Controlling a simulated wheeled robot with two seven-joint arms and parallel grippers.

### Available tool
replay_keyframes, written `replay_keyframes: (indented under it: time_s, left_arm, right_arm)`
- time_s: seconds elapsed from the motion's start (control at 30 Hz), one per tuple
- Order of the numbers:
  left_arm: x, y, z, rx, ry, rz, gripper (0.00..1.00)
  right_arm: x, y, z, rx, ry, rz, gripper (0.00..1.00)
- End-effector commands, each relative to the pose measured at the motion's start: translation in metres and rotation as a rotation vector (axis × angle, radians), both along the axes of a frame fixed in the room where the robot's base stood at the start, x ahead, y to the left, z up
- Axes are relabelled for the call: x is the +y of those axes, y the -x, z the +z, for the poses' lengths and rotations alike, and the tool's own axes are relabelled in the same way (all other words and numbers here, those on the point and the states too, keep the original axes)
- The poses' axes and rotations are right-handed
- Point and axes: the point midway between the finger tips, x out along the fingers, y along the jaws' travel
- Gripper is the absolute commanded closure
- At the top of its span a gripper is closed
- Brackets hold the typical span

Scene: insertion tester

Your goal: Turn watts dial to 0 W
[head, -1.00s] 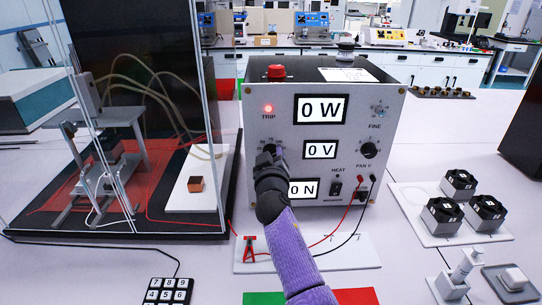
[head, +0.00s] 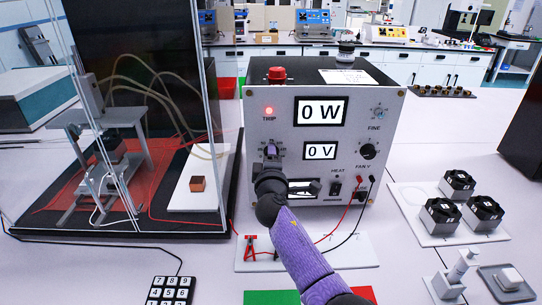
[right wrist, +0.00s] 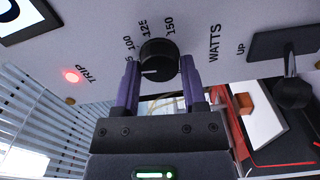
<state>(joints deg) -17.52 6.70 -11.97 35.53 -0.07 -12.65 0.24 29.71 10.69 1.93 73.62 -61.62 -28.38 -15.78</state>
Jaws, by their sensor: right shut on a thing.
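The watts dial (right wrist: 158,52) is a black round knob on the grey panel of the tester (head: 385,190). The right wrist view shows printed numbers, among them 100, 125 and 150, around it, and WATTS beside it. A white mark shows on the knob's near side; its exact setting is unclear. My right gripper (right wrist: 159,68) is shut on the dial, one purple finger on each side. In the head view my right gripper (head: 271,155) largely hides the dial. My left gripper is not in view.
The TRIP lamp (head: 269,111) glows red. The voltage display (head: 320,151) reads 0 V, and my arm mostly covers the display below. The fan voltage knob (head: 368,151) is to the right. A glass-fronted enclosure (head: 150,65) stands close on the left.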

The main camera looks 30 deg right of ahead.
Motion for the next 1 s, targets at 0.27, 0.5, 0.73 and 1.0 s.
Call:
replay_keyframes:
  time_s: [0.27,0.5,0.73,1.0]
  left_arm:
    - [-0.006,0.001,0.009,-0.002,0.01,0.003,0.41]
    - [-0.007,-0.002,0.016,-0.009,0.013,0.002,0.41]
    - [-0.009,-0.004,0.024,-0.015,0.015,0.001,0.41]
    - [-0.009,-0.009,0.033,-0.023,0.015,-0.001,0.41]
  right_arm:
    - [0.0,0.0,0.001,0.135,0.221,0.002,1.0]
    - [0.0,0.0,0.0,0.254,0.414,0.002,1.0]
    - [0.0,0.0,-0.001,0.369,0.601,0.002,1.0]
    - [-0.001,0.001,-0.002,0.504,0.82,0.002,1.0]
